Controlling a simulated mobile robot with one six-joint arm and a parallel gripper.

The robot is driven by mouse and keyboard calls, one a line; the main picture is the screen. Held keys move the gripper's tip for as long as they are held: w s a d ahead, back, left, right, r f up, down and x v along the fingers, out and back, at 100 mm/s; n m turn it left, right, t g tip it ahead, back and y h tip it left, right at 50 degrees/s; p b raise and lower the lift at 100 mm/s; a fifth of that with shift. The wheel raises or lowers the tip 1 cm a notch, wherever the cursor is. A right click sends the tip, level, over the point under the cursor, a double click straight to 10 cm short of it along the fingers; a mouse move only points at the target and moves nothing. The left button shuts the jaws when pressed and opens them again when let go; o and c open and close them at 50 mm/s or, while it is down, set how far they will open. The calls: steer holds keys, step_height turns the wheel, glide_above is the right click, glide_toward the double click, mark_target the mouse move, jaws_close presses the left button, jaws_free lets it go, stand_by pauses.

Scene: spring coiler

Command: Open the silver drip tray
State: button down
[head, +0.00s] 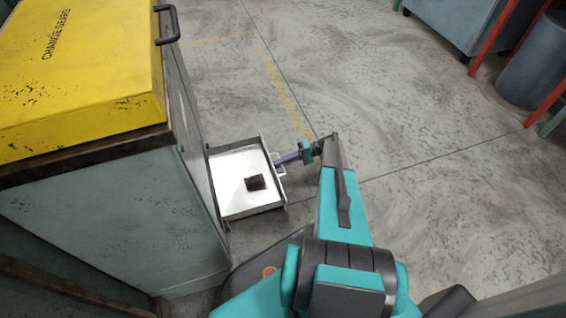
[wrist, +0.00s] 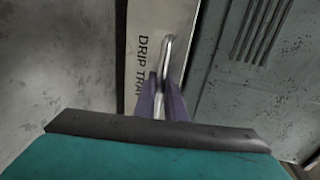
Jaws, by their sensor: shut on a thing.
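The silver drip tray (head: 238,172) is a shallow drawer that sticks out from the lower side of the grey cabinet in the head view. A small dark block lies inside it. In the wrist view its front panel (wrist: 143,70) reads "DRIP TRA", with the rest of the label hidden. Its metal handle (wrist: 167,55) stands out from that panel and also shows in the head view (head: 280,170). My gripper (head: 283,160), with purple fingers, is at the handle. In the wrist view my gripper (wrist: 163,88) has its fingers shut on the handle.
The grey cabinet (head: 110,220) with a yellow "CHANGE GEARS" lid (head: 80,70) stands at the left. The concrete floor (head: 430,190) right of the tray is clear. A grey bin (head: 532,65) and red-legged frame (head: 548,105) stand at the far right.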

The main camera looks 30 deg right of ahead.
steer(key=shift+s+a, duration=0.3)
steer(key=shift+s, duration=0.05)
steer(key=c, duration=2.1)
jaws_free()
steer(key=shift+w, duration=0.15)
steer(key=shift+d+r, duration=0.15)
steer(key=shift+d, duration=0.55)
steer(key=b+v, duration=0.5)
steer(key=v, duration=0.7)
steer(key=shift+d, duration=0.2)
steer(key=shift+a, duration=0.1)
